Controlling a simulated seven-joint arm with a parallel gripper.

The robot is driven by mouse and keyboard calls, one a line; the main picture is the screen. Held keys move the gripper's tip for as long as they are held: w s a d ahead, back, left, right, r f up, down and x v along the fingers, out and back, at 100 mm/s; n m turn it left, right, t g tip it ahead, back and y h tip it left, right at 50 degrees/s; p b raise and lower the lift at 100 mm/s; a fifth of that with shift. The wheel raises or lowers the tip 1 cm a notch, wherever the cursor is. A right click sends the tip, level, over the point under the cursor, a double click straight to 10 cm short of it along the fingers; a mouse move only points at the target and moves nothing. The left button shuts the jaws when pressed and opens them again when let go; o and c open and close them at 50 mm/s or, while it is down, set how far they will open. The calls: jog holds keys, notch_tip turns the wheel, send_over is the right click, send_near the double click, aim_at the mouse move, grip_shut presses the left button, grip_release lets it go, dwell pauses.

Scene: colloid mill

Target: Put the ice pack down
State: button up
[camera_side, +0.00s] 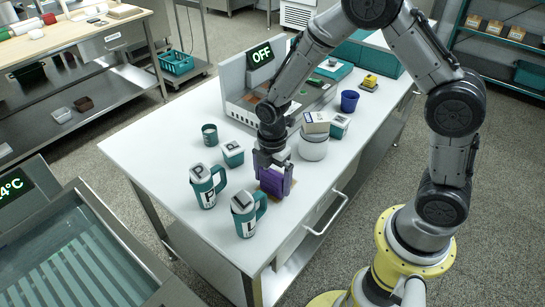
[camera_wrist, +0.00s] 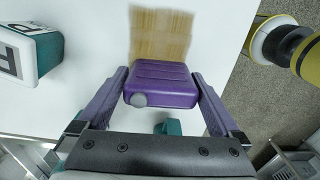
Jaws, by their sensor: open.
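The purple ice pack (camera_wrist: 160,84), a flat block with a round grey cap, sits between the two fingers of my gripper (camera_wrist: 160,76) in the wrist view. The fingers are open, one along each side; I cannot tell whether they touch it. A tan wooden board (camera_wrist: 160,34) shows just beyond the pack; whether the pack rests on it is unclear. In the side view, my gripper (camera_side: 272,176) reaches down near the white table's front edge, with the purple pack (camera_side: 270,184) low between the fingers. The fingers partly cover the pack.
Two teal-and-white mugs (camera_side: 205,186) (camera_side: 246,214) stand left of my gripper. A small teal box (camera_side: 233,153) and teal cup (camera_side: 210,135) are behind. A white round container (camera_side: 313,147) stands close on the right. A machine reading OFF (camera_side: 262,54) is at the back.

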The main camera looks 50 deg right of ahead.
notch_tip(320, 180, up, 12)
jog(key=shift+s+r, duration=0.1)
jog(key=shift+s, duration=0.05)
jog(key=s+d+r+m+t, duration=0.2)
jog(key=s+r+m, duration=0.4)
jog(key=s+m, duration=0.2)
jog(key=s+d+r+m+t, duration=0.2)
jog(key=s+r+m+t, duration=0.1)
jog(key=s+r+m, duration=0.3)
jog(key=s+m, duration=0.2)
jog(key=s, duration=0.2)
jog(key=shift+m, duration=0.4)
jog(key=shift+s+f+m+t, duration=0.1)
jog(key=shift+s+m+t, duration=0.2)
jog(key=shift+s+m, duration=0.2)
jog(key=shift+c, duration=0.4)
jog(key=shift+s, duration=0.2)
jog(key=c, duration=0.4)
jog(key=shift+c, duration=0.2)
